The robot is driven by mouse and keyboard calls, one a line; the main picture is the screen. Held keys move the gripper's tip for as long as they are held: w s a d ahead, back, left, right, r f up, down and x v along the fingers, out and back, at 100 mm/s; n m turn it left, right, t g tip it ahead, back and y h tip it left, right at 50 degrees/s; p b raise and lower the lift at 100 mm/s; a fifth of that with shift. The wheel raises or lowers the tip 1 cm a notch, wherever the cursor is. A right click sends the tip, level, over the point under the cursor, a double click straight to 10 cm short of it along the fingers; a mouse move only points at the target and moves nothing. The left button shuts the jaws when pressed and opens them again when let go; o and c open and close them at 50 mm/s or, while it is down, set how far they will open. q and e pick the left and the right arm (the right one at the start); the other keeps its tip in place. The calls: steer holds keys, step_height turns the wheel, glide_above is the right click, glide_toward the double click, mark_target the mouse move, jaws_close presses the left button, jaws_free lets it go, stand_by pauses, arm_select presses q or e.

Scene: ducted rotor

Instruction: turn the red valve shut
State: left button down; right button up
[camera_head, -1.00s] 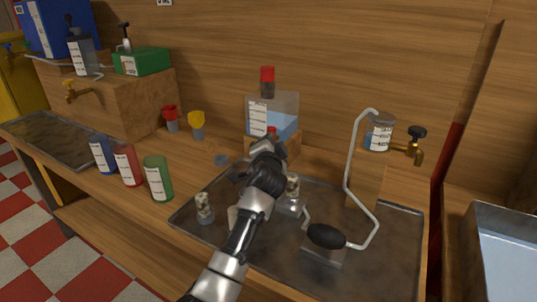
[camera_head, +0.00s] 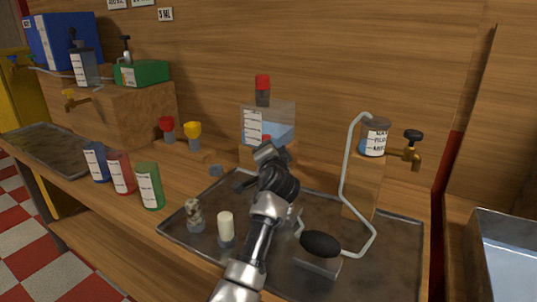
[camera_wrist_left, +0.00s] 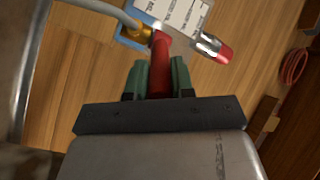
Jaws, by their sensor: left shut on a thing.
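The red valve (camera_wrist_left: 160,62) is a red lever on a brass fitting (camera_wrist_left: 140,33), with a pale tube beside it in the left wrist view. My left gripper (camera_wrist_left: 160,80) is shut on the red lever, with one green finger on each side. In the head view a bit of the red valve (camera_head: 267,139) shows at the foot of the clear bottle with blue liquid (camera_head: 280,117). My left gripper (camera_head: 264,154) is in front of it and hides most of it. My right gripper is not in view.
A metal tray (camera_head: 385,255) holds a bent tube with a black bulb (camera_head: 320,244), a jar (camera_head: 194,215) and a white cylinder (camera_head: 226,225). A brass tap (camera_head: 411,150) is at right. Blue, red and green bottles (camera_head: 150,186) stand at left.

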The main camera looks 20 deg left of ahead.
arm_select(q)
steer(key=shift+f, duration=0.1)
steer(key=c, duration=1)
jaws_free()
steer(key=shift+o, duration=0.2)
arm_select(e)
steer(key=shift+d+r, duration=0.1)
